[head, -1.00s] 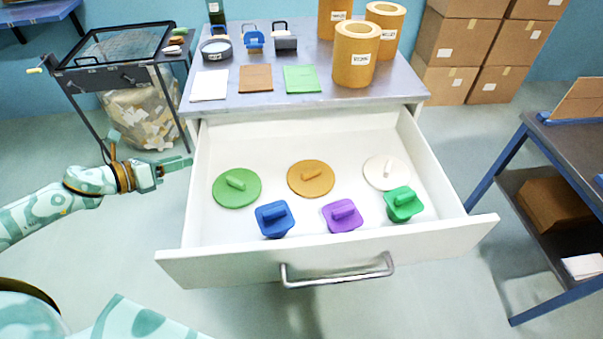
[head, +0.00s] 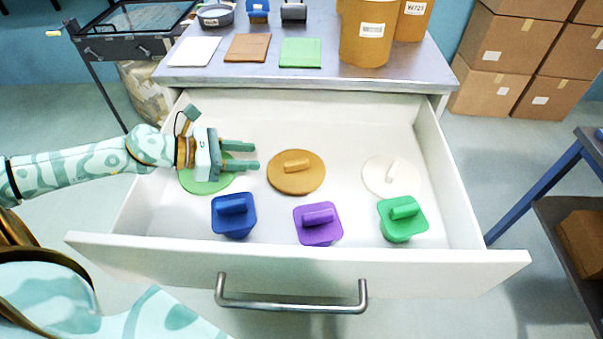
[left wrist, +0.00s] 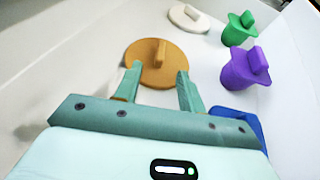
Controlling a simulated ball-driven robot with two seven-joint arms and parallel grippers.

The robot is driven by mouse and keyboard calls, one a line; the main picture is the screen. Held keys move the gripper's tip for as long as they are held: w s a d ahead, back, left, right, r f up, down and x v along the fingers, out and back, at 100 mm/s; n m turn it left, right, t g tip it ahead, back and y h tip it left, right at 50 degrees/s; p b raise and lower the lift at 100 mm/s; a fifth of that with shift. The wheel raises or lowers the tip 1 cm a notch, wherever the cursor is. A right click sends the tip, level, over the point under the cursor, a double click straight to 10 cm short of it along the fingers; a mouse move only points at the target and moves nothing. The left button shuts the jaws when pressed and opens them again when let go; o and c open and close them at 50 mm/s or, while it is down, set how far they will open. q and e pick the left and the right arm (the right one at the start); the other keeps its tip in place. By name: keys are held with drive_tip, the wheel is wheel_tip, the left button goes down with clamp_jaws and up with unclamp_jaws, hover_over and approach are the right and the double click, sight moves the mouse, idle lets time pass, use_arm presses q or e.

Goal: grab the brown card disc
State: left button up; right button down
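The brown card disc (head: 296,180), round with a raised grip bar, lies in the open white drawer, between a green disc (head: 200,184) and a white disc (head: 391,178). My left gripper (head: 256,156) is over the green disc, its fingers apart and pointing right at the brown disc, with nothing between them. In the left wrist view the brown disc (left wrist: 157,75) lies just ahead of the open fingertips (left wrist: 160,70), its bar between their lines. Part of the green disc is hidden by the gripper. My right gripper is not in view.
Blue (head: 234,222), purple (head: 318,231) and green (head: 402,225) handled blocks stand along the drawer's front. The drawer's front wall (head: 290,262) bounds the near side. Swatches and tan rolls (head: 368,45) are on the cabinet top behind.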

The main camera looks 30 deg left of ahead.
sight(302, 160)
use_arm(q)
drive_tip(key=b+x, duration=0.2)
drive_tip(key=x, duration=0.3)
drive_tip(key=shift+a+f, duration=0.1)
drive_tip(key=shift+a, duration=0.05)
drive_tip(key=shift+w+d, duration=0.25)
drive_tip(key=shift+x, duration=0.95)
drive_tip(key=x, duration=0.4)
drive_tip(key=shift+d, duration=0.4)
drive_tip(key=shift+w+d+f, duration=0.1)
drive_tip(key=shift+f, duration=0.05)
clamp_jaws()
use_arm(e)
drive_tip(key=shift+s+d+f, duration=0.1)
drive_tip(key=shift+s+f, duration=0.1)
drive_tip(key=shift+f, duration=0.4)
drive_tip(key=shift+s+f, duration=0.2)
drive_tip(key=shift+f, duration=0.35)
